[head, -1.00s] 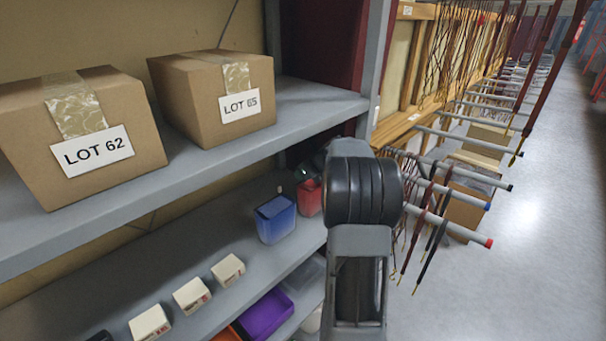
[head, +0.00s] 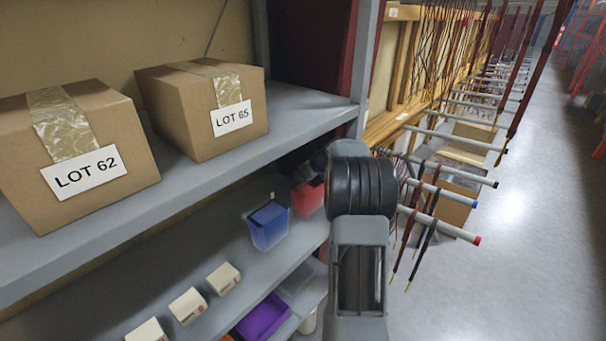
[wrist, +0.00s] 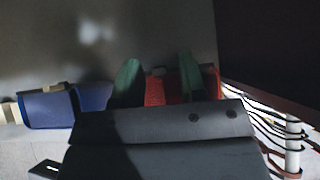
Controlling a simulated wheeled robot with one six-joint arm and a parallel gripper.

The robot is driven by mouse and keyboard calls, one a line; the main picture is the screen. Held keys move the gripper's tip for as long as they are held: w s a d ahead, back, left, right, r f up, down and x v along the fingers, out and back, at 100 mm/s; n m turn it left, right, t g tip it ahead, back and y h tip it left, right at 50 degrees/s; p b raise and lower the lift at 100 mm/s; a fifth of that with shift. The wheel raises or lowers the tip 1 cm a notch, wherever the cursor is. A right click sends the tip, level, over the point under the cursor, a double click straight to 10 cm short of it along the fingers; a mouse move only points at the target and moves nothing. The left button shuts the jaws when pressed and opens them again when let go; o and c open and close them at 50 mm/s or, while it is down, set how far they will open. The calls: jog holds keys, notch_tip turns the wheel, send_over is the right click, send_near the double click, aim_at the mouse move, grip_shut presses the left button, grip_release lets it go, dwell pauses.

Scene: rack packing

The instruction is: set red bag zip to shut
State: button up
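The red bag (head: 308,197) is on the lower shelf, at its right end beside the upright, partly hidden by my arm in the head view. In the wrist view the red bag (wrist: 155,92) shows between and beside my gripper's two green fingers. My gripper (wrist: 158,66) has its fingers apart, one on each side of the middle of the red area. A small greyish piece (wrist: 159,71) shows at the red bag's top edge; I cannot tell if it is the zip pull. Whether the zip is open or shut, and whether the fingers touch the bag, cannot be told.
A blue container (head: 268,226) stands left of the red bag. Small white boxes (head: 188,306) line the same shelf. Cartons marked LOT 62 (head: 130,150) and LOT 65 (head: 190,125) sit on the shelf above. Rods with hanging cords (head: 440,210) stick out at right; the aisle floor is clear.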

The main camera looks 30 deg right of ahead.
jog(key=shift+r, duration=0.1)
jog(key=shift+b+v, duration=0.4)
jog(key=shift+v, duration=3.25)
jog(key=shift+s, duration=0.1)
